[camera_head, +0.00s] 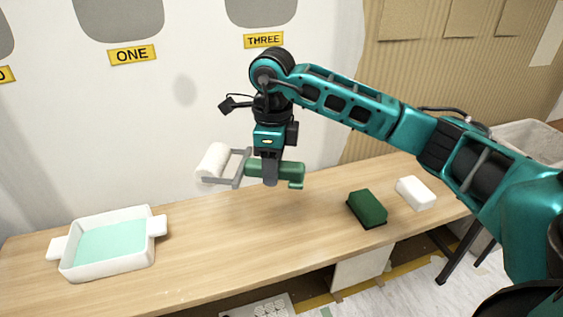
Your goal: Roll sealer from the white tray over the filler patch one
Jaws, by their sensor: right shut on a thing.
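The filler patch one is a grey rounded area (122,19) on the white wall, above the yellow "ONE" label (133,55). The white tray (112,265) stands at the left of the wooden table and holds pale mint-green liquid. My right gripper (270,180) is shut on the green handle of a paint roller and holds it above the middle of the table. The roller's white sleeve (213,162) points left, toward the wall side, apart from both tray and wall. My left gripper is not in view.
A dark green block (366,208) and a white block (416,193) lie on the right of the wooden table (230,235). A "THREE" label (263,40) sits below another grey patch (261,9). The table between tray and green block is clear.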

